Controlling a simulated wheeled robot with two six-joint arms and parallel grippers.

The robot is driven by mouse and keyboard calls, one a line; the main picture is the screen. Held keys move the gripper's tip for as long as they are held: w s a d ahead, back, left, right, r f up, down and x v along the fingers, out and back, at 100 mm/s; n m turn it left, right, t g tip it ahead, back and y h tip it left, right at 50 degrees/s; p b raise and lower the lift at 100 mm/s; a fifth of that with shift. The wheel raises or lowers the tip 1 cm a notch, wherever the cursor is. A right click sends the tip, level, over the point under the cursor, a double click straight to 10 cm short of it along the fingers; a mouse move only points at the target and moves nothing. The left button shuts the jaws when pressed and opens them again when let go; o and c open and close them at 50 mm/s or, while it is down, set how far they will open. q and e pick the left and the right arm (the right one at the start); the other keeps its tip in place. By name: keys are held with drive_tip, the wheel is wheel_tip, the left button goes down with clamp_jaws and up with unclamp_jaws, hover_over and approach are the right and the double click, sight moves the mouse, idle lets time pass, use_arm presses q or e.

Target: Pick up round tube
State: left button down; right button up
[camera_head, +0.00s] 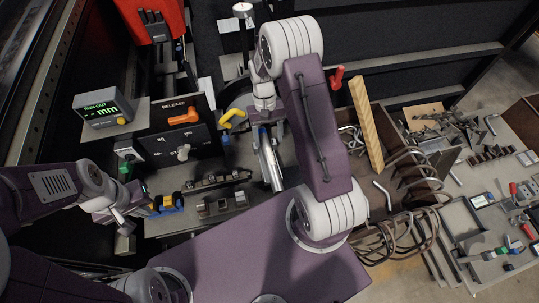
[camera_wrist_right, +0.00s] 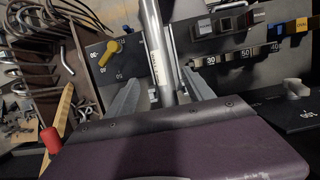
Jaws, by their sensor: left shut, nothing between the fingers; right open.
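A silver round tube (camera_head: 271,164) stands out from under my right gripper in the head view, its far end hidden by the gripper. In the right wrist view the tube (camera_wrist_right: 157,45) runs down from the top edge to between the two fingers. My right gripper (camera_wrist_right: 162,82) is open, with one finger on each side of the tube and visible gaps. It also shows in the head view (camera_head: 266,118), partly covered by my arm. My left gripper (camera_head: 126,209) is shut and empty at the left, apart from the tube.
A run-out display (camera_head: 103,112) and a release panel with an orange lever (camera_head: 184,118) stand at the left. A yellow handle (camera_head: 232,117) is close to the right gripper. Bent tubes (camera_head: 400,230) hang at a rack on the right. A wooden bar (camera_head: 366,122) leans there.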

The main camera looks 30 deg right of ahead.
sight(269, 155)
drive_tip(key=p+x, duration=0.1)
drive_tip(key=x, duration=0.2)
drive_tip(key=shift+w+f, duration=0.1)
drive_tip(key=shift+f, duration=0.2)
drive_tip(key=shift+w+f, duration=0.15)
drive_tip(key=shift+f, duration=0.1)
drive_tip(key=p+x, duration=0.1)
drive_tip(key=x, duration=0.1)
drive_tip(key=p+x, duration=0.1)
drive_tip(key=x, duration=0.1)
drive_tip(key=shift+a, duration=0.2)
drive_tip(key=shift+f, duration=0.6)
use_arm(q)
drive_tip(key=r, duration=0.2)
drive_tip(key=shift+w+r, duration=0.2)
drive_tip(key=shift+r, duration=0.2)
use_arm(e)
clamp_jaws()
